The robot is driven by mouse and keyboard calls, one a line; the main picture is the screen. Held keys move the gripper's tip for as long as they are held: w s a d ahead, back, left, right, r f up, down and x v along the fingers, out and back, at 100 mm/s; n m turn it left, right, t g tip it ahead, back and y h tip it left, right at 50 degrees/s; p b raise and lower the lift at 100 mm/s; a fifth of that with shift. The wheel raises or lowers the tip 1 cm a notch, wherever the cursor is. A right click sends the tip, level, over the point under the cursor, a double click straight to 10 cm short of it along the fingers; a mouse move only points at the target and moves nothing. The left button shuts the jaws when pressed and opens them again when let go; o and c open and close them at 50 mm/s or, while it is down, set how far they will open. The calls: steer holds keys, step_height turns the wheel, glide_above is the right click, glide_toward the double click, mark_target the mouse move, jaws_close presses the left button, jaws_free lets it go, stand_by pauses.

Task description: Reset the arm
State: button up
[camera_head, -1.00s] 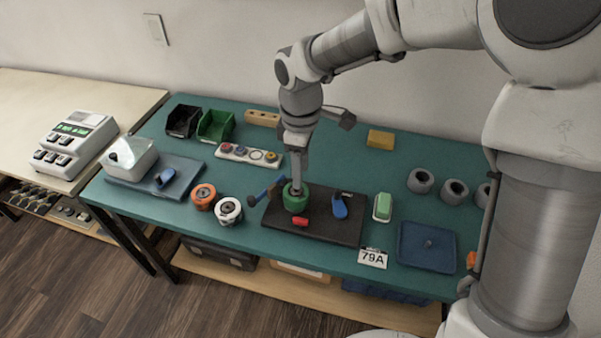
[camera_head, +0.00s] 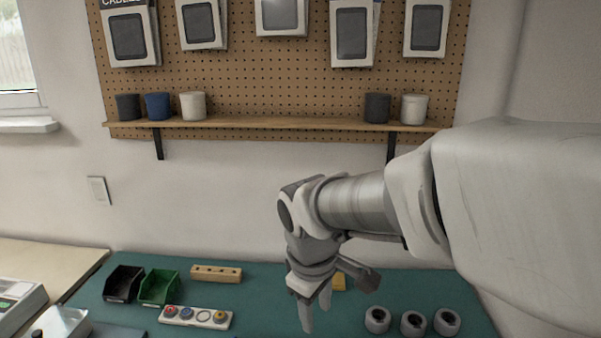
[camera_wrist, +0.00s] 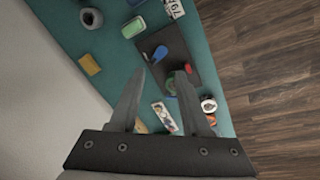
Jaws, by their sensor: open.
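My gripper (camera_head: 314,312) hangs above the green bench top (camera_head: 262,300) in the head view, its fingers pointing down. In the wrist view my gripper (camera_wrist: 160,100) has its two fingers spread wide with nothing between them. Beyond the fingers, below, lies a dark mat (camera_wrist: 201,64). On the mat are a blue-handled tool (camera_wrist: 159,54), a small red piece (camera_wrist: 187,68) and a green round part (camera_wrist: 171,84), partly hidden by a finger.
A shelf (camera_head: 285,125) with several cups runs along the pegboard (camera_head: 240,70). Black (camera_head: 123,284) and green (camera_head: 158,287) bins, a wooden block (camera_head: 216,274), a white strip (camera_head: 195,317) and grey rolls (camera_head: 413,323) stand on the bench.

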steer(key=s+d+r+m+t+p, duration=0.1)
steer(key=s+d+r+m+t, duration=0.2)
steer(key=s+d+r+m, duration=0.4)
steer(key=shift+s+d+m+y+p, duration=0.4)
steer(key=shift+s+d+m, duration=1.4)
steer(key=shift+s+d, duration=0.55)
steer(key=shift+s+a+r, duration=0.1)
